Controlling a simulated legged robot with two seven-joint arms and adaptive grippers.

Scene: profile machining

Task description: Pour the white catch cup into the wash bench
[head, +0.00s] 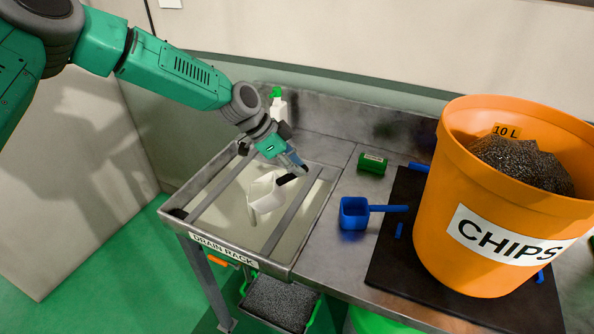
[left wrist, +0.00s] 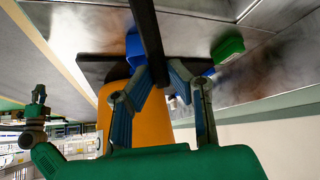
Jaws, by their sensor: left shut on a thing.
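The white catch cup (head: 266,192) hangs over the open basin of the wash bench (head: 340,200), tilted with its lower end toward the front left. I cannot tell whether anything is flowing from it. My left gripper (head: 296,170) reaches in from the upper left and is shut on the cup's dark handle. In the left wrist view the fingers (left wrist: 152,78) close on a dark bar (left wrist: 147,35); the cup's white body does not show there. A small green and grey arm part shows at the left of that view, too small to read its gripper.
A large orange chips bucket (head: 445,190) stands on a black mat (head: 393,240) at right. A blue scoop (head: 355,212), a green block (head: 372,164) and a white bottle with a green cap (head: 278,105) are near the basin. Rails cross the basin, labelled drain rack.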

